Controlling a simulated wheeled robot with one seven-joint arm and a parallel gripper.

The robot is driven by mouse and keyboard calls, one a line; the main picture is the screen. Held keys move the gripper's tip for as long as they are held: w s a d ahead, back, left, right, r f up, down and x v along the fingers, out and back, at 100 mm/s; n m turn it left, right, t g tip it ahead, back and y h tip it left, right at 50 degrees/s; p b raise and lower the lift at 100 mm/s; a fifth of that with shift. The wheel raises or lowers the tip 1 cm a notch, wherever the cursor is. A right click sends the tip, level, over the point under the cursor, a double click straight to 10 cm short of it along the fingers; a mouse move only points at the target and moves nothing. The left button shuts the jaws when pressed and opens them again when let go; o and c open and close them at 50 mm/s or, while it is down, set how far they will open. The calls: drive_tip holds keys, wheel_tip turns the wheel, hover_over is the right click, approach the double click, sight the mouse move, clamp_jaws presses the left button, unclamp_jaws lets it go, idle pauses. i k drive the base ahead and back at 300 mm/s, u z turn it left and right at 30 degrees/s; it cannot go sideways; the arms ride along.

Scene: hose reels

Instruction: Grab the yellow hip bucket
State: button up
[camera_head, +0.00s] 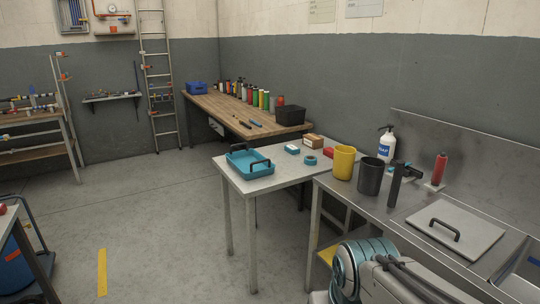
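The yellow bucket (343,162) stands upright on the far left part of the metal sink counter, on the right side of the camera_head view. It looks like a plain open-topped cylinder. A dark grey bucket of similar shape (370,177) stands close to its right. My gripper's fingers do not show in this view, so I cannot see whether they are open or shut.
A light table (263,185) with a blue tray (247,163) adjoins the counter. The floor (170,225) left of it is mostly open.

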sight(344, 156)
drive_tip(key=i, duration=2.1)
drive_tip(key=z, duration=1)
drive_tip(key=i, duration=0.5)
